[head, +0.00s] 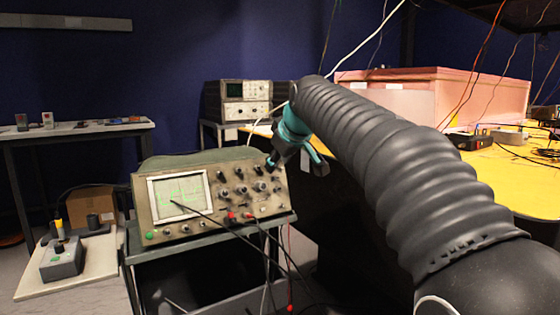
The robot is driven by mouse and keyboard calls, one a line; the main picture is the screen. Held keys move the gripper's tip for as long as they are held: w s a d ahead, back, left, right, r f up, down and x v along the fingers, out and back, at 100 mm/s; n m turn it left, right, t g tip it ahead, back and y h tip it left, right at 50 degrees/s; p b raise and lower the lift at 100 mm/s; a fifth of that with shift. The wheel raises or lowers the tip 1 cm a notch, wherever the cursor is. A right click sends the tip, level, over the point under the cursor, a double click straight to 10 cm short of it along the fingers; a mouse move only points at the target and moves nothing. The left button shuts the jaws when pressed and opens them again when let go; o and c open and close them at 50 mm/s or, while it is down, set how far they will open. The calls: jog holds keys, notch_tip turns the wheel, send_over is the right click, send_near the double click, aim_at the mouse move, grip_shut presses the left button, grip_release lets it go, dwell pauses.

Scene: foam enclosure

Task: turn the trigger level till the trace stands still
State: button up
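The oscilloscope (160,232) stands on a small dark cart, its beige front turned towards me. Its screen (182,190) shows green traces that look overlapped and smeared. Several dark knobs (241,191) sit on the panel right of the screen; their labels are too small to read, so I cannot tell which is the trigger level. My gripper (296,166), with teal parts and dark fingertips, is at the scope's upper right corner. Its fingers are spread apart with nothing seen between them. The left fingertip overlaps the panel's right edge in view; I cannot tell whether it touches.
Black and red leads hang from the scope's front. A cart (283,219) bears the scope. A grey control box (62,262) lies on a low board at left. Another instrument (245,98) stands behind. A yellow bench (520,185) with a pink foam block (430,92) is at right.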

grip_shut()
dwell(0.3)
jog(key=n+t+b, duration=0.1)
jog(key=n+t+h+b, duration=0.1)
jog(key=n, duration=0.1)
jog(key=n+h+b, duration=0.1)
jog(key=n, duration=0.1)
jog(key=shift+s+a+f+t, duration=0.2)
jog(key=shift+s+f+t, duration=0.05)
jog(key=shift+f+t, duration=0.15)
jog(key=n+t+b, duration=0.1)
jog(key=n+b, duration=0.1)
jog(key=n, duration=0.1)
jog(key=shift+s+f+n+t+b, duration=0.1)
jog(key=shift+n+t+b, duration=0.8)
jog(key=shift+n, duration=0.6)
